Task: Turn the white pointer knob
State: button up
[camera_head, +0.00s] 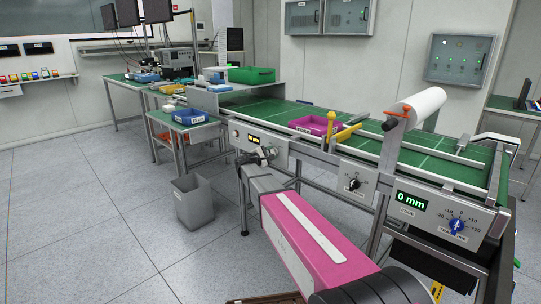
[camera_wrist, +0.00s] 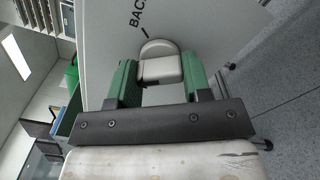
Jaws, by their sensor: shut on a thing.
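The white pointer knob (camera_wrist: 159,50) shows in the wrist view on a grey panel (camera_wrist: 112,45), with a black pointer line and part of a label reading "BAC" beside it. My gripper (camera_wrist: 160,78) has its two green fingers on either side of the knob and is shut on it. In the head view my gripper (camera_head: 259,156) is at the left end of the conveyor's front panel (camera_head: 243,134), below a small lit display. There the gripper hides the knob.
A black knob (camera_head: 354,184) and a blue knob (camera_head: 457,226) sit farther right on the conveyor front, with a "0 mm" display (camera_head: 411,201) between them. A magenta tray (camera_head: 314,125) lies on the green belt. A grey bin (camera_head: 194,203) stands on the floor left of my arm.

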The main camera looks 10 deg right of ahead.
jog(key=shift+n, duration=0.6)
jog(key=o, duration=0.9)
jog(key=v, duration=1.1)
